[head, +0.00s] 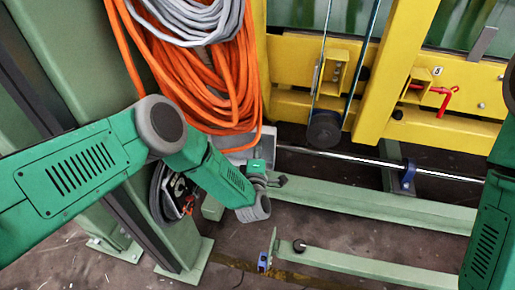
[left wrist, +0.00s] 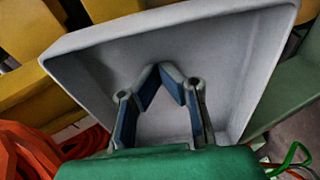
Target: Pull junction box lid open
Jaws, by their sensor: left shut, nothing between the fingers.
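The junction box (head: 184,190) is on the green post in the head view, partly hidden by my left arm; some of its inside parts show. Its grey lid (head: 262,138) stands swung away from the box, behind my left wrist. In the left wrist view the lid's hollow inner face (left wrist: 235,75) fills most of the picture, with its raised rim around it. My left gripper (left wrist: 161,72) is shut and empty in front of this inner face, fingertips together. I cannot tell whether they touch the lid.
Orange hose (head: 195,85) and grey cable (head: 190,20) hang in coils above the box. A yellow frame (head: 385,75) with a red handle (head: 443,98) stands at the back right. Green rails (head: 380,205) run low across the floor. Bare floor (head: 350,240) shows between them.

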